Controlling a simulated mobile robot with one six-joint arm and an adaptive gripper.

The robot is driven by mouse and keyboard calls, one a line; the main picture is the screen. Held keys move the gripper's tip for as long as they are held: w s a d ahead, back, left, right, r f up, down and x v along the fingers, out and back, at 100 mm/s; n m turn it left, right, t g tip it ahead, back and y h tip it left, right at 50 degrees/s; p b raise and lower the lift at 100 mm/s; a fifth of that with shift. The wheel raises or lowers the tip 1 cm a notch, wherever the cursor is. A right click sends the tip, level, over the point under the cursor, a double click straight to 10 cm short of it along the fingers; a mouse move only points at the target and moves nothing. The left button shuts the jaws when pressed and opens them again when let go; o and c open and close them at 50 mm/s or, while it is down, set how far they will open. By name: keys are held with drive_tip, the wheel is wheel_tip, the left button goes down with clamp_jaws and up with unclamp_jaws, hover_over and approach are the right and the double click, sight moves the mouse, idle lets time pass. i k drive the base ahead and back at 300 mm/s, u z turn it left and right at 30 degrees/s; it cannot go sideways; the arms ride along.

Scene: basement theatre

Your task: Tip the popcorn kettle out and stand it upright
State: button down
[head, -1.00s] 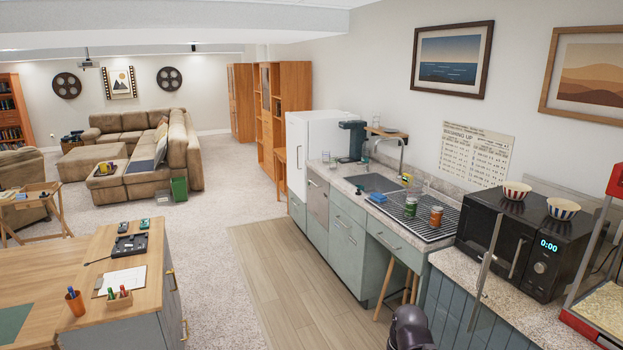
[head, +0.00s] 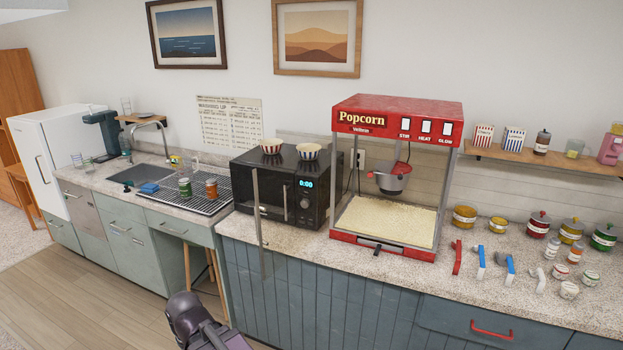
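The popcorn machine (head: 395,107) is a red-framed cabinet on the counter, right of the microwave, with "Popcorn" on its front. The small grey kettle (head: 389,182) hangs inside it, under the top. Pale popcorn (head: 385,220) covers the cabinet floor below. The front looks open. A tall narrow strip with a handle (head: 262,225) stands before the microwave and may be the edge of the swung-open clear door. A dark part of my arm shows at the bottom; my gripper is not visible.
A black microwave (head: 270,190) with two striped bowls stands left of the machine. Right of it, several tins, jars and scoops crowd the counter (head: 460,285). A wooden shelf (head: 545,158) with cartons hangs above them. Wooden floor (head: 100,320) is clear at lower left.

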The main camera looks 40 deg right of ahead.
sight(389, 185)
drive_tip(key=u, duration=1.15)
drive_tip(key=k, duration=0.7)
drive_tip(key=z, duration=1.7)
